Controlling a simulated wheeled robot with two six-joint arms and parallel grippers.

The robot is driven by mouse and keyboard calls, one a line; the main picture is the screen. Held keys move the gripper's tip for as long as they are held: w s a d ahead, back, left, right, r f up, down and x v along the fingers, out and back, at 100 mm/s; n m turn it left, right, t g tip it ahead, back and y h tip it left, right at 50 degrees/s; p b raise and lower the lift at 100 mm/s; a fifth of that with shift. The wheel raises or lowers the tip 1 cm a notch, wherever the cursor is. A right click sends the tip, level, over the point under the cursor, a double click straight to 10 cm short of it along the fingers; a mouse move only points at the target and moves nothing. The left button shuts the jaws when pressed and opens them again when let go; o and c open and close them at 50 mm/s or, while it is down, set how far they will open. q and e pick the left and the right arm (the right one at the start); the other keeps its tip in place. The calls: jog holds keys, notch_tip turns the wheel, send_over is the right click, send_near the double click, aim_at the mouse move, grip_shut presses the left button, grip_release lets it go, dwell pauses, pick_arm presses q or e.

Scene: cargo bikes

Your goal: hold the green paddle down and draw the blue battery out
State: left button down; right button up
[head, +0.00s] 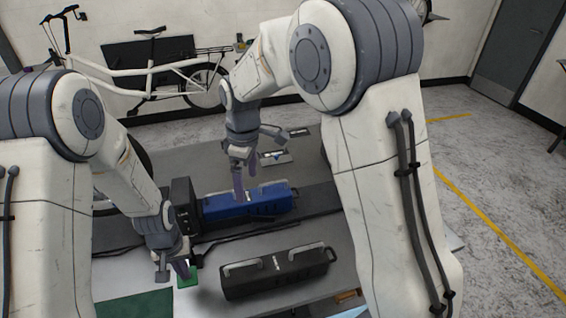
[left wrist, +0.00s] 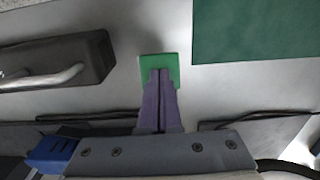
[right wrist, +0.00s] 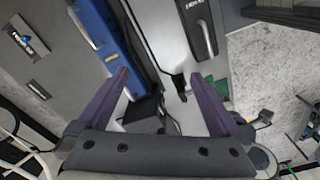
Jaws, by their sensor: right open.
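The green paddle (head: 194,272) is a small flat square near the left front of the bench; it also shows in the left wrist view (left wrist: 150,66). My left gripper (head: 175,272) is shut, its fingertips (left wrist: 160,73) over the paddle; whether they touch it I cannot tell. The blue battery (head: 225,207) lies lengthwise on the bench, its left end at a black upright block (head: 184,203). My right gripper (head: 244,180) is open and empty above the battery. In the right wrist view the battery (right wrist: 108,38) lies beyond the left finger, not between the fingers (right wrist: 158,75).
A black battery with a grey handle (head: 285,282) lies in front of the blue one. A dark green mat (head: 135,306) is at the front left. Small parts (head: 275,158) lie at the back of the bench. A white cargo bike (head: 150,70) stands behind.

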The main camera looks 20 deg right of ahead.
jog(key=w+d+f+n, duration=0.1)
jog(key=w+d+f, duration=0.45)
jog(key=w, duration=0.25)
jog(key=n, duration=0.2)
send_over(286, 188)
jog(key=f, duration=0.5)
jog(key=shift+w+d+f, duration=0.1)
jog(key=shift+w+f, duration=0.1)
jog(key=shift+f, duration=0.05)
jog(key=shift+d+f+n, duration=0.1)
jog(key=shift+f+n, duration=0.2)
notch_tip(286, 188, down, 11)
jog(key=shift+f, duration=0.2)
